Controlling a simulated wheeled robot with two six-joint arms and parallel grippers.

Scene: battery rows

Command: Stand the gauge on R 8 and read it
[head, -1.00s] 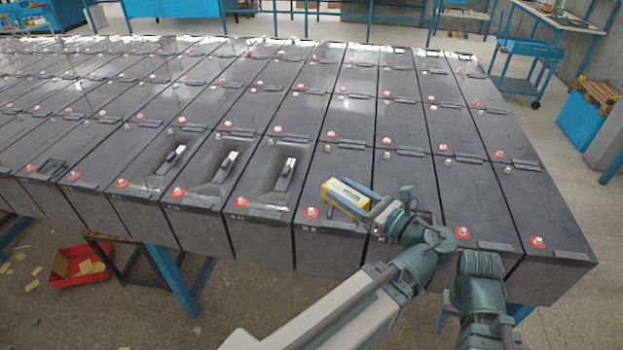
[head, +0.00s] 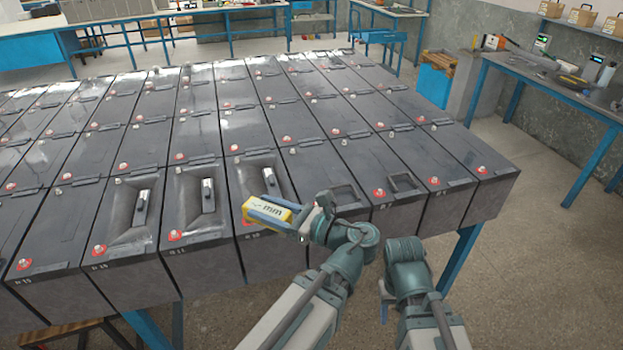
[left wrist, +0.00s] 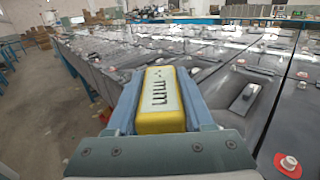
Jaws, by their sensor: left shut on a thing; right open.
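The gauge is a yellow block with a pale face marked "mm" (head: 262,214). My left gripper (head: 280,207) is shut on it, and the gauge also shows between the two blue fingers in the left wrist view (left wrist: 160,100). In the head view it overlaps the front part of the right one of three batteries with deep recesses (head: 262,178). I cannot tell whether it touches a battery. My right gripper (head: 385,300) is low at the front, beside the table, mostly hidden by its own arm. Labels on the battery fronts are too small to read surely; R 8 is not identifiable.
Rows of dark batteries with red terminals (head: 179,156) fill the table. A bench with tools and devices (head: 560,85) stands at the right, with open floor between.

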